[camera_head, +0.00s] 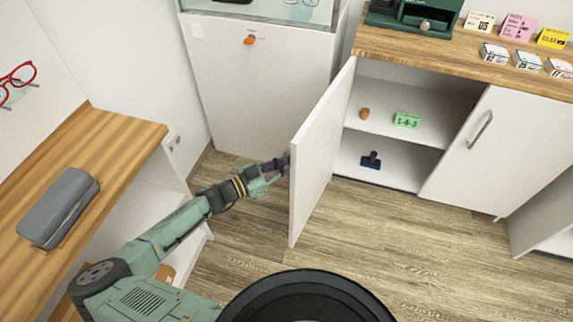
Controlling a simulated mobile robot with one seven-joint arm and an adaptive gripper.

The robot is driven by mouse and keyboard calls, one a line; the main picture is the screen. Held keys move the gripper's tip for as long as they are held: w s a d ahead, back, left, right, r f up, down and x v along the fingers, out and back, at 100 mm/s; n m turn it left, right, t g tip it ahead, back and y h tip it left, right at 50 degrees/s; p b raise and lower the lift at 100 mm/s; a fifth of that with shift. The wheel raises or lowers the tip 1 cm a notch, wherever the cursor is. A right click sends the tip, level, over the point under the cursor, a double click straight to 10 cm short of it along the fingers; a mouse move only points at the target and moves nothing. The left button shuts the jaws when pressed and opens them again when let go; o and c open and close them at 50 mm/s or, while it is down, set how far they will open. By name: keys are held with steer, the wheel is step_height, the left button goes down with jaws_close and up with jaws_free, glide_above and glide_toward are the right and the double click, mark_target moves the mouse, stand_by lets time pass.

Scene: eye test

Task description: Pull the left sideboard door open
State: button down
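The left sideboard door (315,160) is white and stands wide open, swung out from the sideboard (400,43) toward me. Its inner face shows; its outer face and any handle there are hidden. My gripper (279,166) is at the left, outer side of the door, close to its free edge. The fingertips are small and dark against the door edge, so I cannot tell whether they are open, shut or touching it.
The shelves inside hold an orange-brown piece (365,113), a green card (407,120) and a dark brush-like item (371,160). The right door (500,145) is shut. A wooden-topped unit (120,150) bearing a grey case (60,207) stands left. Floor (350,240) below the open door is clear.

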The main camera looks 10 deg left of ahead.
steer(key=c, duration=1.7)
jaws_free()
steer(key=v, duration=1.2)
